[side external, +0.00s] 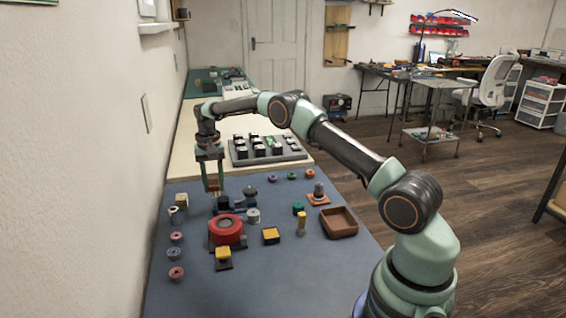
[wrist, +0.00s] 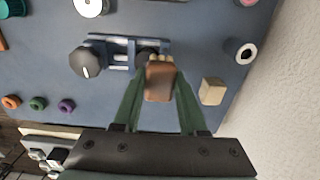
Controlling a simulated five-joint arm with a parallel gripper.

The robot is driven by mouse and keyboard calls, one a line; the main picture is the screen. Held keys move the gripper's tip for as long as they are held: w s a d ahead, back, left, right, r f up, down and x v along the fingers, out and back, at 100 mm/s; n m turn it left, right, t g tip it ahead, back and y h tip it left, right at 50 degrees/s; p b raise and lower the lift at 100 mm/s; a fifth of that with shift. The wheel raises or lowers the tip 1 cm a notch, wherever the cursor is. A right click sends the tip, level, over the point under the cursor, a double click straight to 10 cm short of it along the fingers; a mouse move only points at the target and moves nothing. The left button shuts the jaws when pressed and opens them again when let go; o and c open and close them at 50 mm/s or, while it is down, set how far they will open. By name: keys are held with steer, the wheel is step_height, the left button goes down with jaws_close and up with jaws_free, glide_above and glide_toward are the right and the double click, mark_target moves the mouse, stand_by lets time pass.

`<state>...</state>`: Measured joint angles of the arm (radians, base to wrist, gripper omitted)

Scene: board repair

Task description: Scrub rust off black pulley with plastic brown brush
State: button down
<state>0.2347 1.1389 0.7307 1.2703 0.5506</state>
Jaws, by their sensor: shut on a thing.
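My gripper (wrist: 158,92) is shut on the brown brush (wrist: 160,82), with its green fingers on either side. The brush's pale bristle end (wrist: 161,58) points at a small black part, likely the black pulley (wrist: 146,54), held in a blue-grey vise (wrist: 122,48). The brush covers some of the part, so I cannot tell whether the bristles touch it, and no rust can be made out. In the side external view my gripper (side external: 213,187) points down over the black part (side external: 223,203).
A black knob (wrist: 87,62) sits beside the vise. A red round machine (side external: 226,229), yellow-topped blocks and a brown tray (side external: 339,222) stand on the blue mat (side external: 300,275). A wall borders the left.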

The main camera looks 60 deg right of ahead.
steer(key=shift+r, duration=2.9)
